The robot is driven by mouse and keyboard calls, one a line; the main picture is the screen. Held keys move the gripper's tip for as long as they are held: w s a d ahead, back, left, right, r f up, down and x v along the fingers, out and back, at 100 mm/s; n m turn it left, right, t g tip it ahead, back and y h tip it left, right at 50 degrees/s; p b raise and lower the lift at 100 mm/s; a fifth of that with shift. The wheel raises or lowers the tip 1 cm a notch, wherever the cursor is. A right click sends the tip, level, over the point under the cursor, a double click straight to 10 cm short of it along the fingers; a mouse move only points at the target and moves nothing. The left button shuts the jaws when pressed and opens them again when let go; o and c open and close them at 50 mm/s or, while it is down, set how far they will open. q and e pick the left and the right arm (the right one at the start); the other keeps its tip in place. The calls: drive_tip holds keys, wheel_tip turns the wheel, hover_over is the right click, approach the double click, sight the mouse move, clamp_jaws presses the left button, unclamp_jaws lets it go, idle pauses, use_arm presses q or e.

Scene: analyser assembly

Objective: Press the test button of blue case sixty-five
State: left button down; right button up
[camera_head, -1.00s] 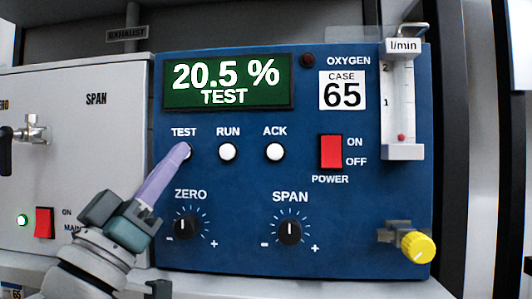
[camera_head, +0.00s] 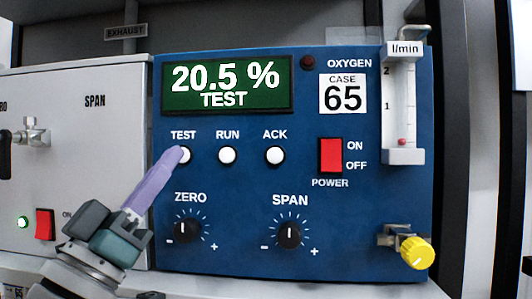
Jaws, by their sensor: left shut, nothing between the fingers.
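The blue case (camera_head: 340,225) stands upright in the middle of the head view, with a white label (camera_head: 343,94) reading CASE 65. Its green display (camera_head: 228,84) reads 20.5 % TEST. The white TEST button (camera_head: 186,155) is at the left of a row of three, partly hidden by my fingertip. My left gripper (camera_head: 178,158) comes in from the lower left, its lilac fingers shut with nothing between them. The tip overlaps the left part of the button; I cannot tell whether it touches. My right gripper is not in view.
The RUN button (camera_head: 227,155) and ACK button (camera_head: 274,155) are to the right. Below are the ZERO knob (camera_head: 187,230) and SPAN knob (camera_head: 289,235). A red power switch (camera_head: 331,155), flow meter (camera_head: 403,110) and yellow knob (camera_head: 417,252) are further right. A grey case (camera_head: 85,140) adjoins on the left.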

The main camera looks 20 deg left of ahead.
use_arm(q)
drive_tip(key=shift+s+d+p, duration=0.2)
drive_tip(key=shift+s+p, duration=0.2)
drive_tip(key=shift+s, duration=0.4)
drive_tip(key=shift+s+d+p, duration=0.15)
drive_tip(key=shift+s+p, duration=0.25)
drive_tip(key=shift+s, duration=0.4)
drive_tip(key=shift+s+d+p, duration=0.2)
drive_tip(key=shift+s+p, duration=0.2)
drive_tip(key=shift+s, duration=0.4)
wheel_tip(320, 180, up, 6)
drive_tip(key=d+m+g+y+p, duration=0.1)
drive_tip(key=d+g+y+p, duration=0.15)
drive_tip(key=g+p, duration=1.35)
drive_tip(key=s+d+r+m+g+p, duration=0.2)
drive_tip(key=s+r+g+p, duration=0.15)
drive_tip(key=s+p, duration=0.7)
drive_tip(key=s+d+r+m+g+p, duration=0.1)
drive_tip(key=s+r+m+g+p, duration=0.2)
drive_tip(key=s+p, duration=0.75)
wheel_tip(320, 180, up, 37)
drive_tip(key=w+n+p, duration=0.1)
drive_tip(key=w+p, duration=0.1)
drive_tip(key=p, duration=3.6)
drive_tip(key=shift+d, duration=0.15)
